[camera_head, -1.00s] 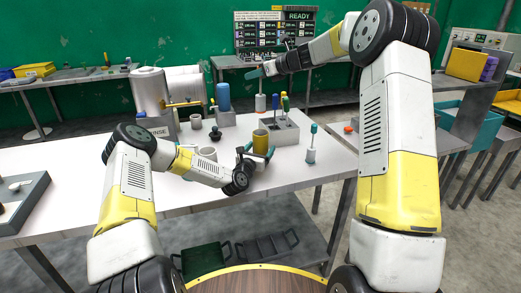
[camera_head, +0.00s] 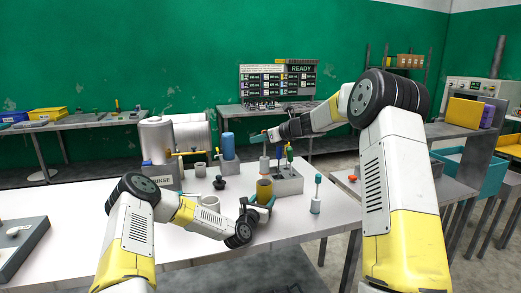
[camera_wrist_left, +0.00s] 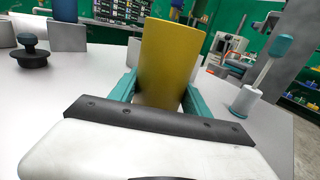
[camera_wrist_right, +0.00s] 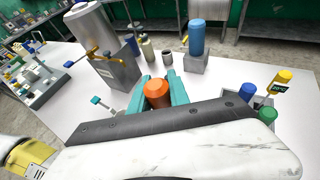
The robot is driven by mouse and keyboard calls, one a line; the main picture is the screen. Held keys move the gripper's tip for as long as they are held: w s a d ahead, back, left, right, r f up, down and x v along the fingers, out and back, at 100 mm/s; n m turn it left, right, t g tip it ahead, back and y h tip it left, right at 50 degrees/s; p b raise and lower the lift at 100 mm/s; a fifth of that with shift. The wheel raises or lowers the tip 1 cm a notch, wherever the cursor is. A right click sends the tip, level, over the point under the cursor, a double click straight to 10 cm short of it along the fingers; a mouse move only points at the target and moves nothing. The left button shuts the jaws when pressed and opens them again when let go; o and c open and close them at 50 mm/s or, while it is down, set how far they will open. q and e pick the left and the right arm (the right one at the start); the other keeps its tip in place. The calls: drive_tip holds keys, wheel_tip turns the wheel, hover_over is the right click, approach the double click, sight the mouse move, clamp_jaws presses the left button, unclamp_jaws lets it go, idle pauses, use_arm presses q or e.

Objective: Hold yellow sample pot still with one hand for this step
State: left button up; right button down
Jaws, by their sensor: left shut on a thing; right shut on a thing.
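The yellow sample pot (camera_head: 264,189) stands upright at the left end of a grey rack (camera_head: 289,184). My left gripper (camera_head: 259,199) is shut around it; the left wrist view shows the pot (camera_wrist_left: 168,62) between its teal fingers. My right gripper (camera_head: 269,134) is higher up and shut on an orange-topped tool (camera_wrist_right: 157,93). In the head view this tool (camera_head: 264,163) hangs down, with its pale lower end close above or behind the pot. I cannot tell whether they touch.
Blue-, green- and yellow-topped tools stand in the rack. A teal-handled tool (camera_head: 316,194) stands to the right. A blue bottle (camera_head: 228,146) on a grey block, a dark knobbed weight (camera_head: 219,182) and pale cups (camera_head: 210,202) are to the left.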

wheel_tip(320, 180, down, 16)
idle(1.6)
drive_tip(key=shift+f, duration=0.1)
drive_tip(key=c, duration=2.1)
unclamp_jaws()
clamp_jaws()
drive_tip(key=shift+r, duration=2.25)
drive_tip(key=shift+f, duration=2.3)
